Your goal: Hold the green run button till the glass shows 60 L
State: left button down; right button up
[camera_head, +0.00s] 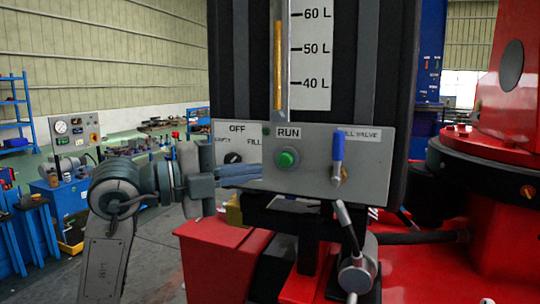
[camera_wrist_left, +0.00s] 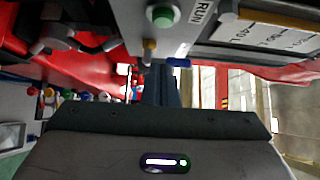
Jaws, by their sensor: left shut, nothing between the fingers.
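The green run button (camera_head: 286,159) sits on the grey panel (camera_head: 308,183) under the RUN label. It also shows at the top of the left wrist view (camera_wrist_left: 163,16). The sight glass (camera_head: 279,62) stands above the panel, with an amber column whose top is a little under the 60 L mark (camera_head: 318,14). My left gripper (camera_head: 260,174) is shut and empty, in front of the panel, its tips left of and slightly below the button in the picture, apart from it. Its blue-grey fingers show in the wrist view (camera_wrist_left: 160,86). My right gripper is not in view.
To the right is a blue-handled fill valve (camera_head: 338,150), pointing up. A metal lever (camera_head: 347,226) rises below the panel. Red machinery (camera_head: 505,110) fills the right side.

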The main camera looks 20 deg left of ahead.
aim_at(291, 161)
pick_arm(q)
jog(key=w+p, duration=0.1)
jog(key=w, duration=0.1)
jog(key=w+d+p, duration=0.1)
jog(key=w, duration=0.1)
jog(key=w+d+p, duration=0.1)
jog(key=w, duration=0.1)
jog(key=shift+d, duration=0.1)
dwell(0.3)
